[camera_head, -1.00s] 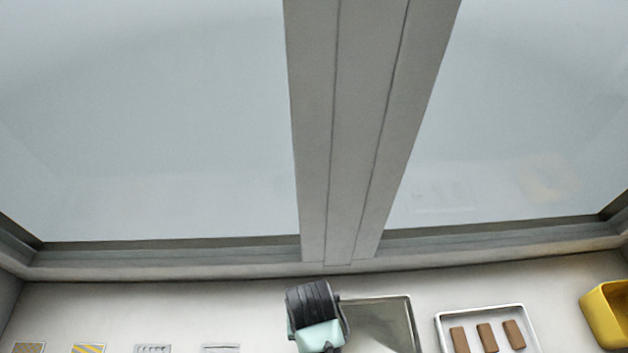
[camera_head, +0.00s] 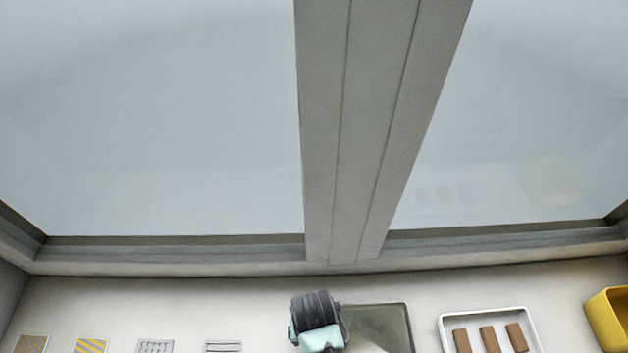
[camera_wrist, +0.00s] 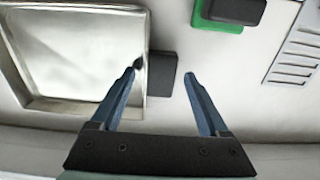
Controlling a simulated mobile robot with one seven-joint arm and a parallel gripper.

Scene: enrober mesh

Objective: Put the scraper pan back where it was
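The scraper pan, a shallow square metal pan (camera_wrist: 75,55) with a dark block-like handle (camera_wrist: 164,78) on its right side, fills the upper left of the wrist view. In the head view the pan (camera_head: 385,325) lies just right of my arm's end, which hides its handle side. My gripper (camera_wrist: 161,70) is open. Its two blue fingers lie either side of the handle in the picture, with gaps visible; the left finger overlaps the pan's right edge. I cannot tell the height between fingers and handle.
Right of the pan a tray (camera_head: 441,332) holds three brown bars, with a yellow bin (camera_head: 603,322) beyond. Several small plates, one striped (camera_head: 91,345), lie to the left. A green, dark-topped block (camera_wrist: 216,22) and slotted plate (camera_wrist: 293,55) show in the wrist view. A window wall stands behind.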

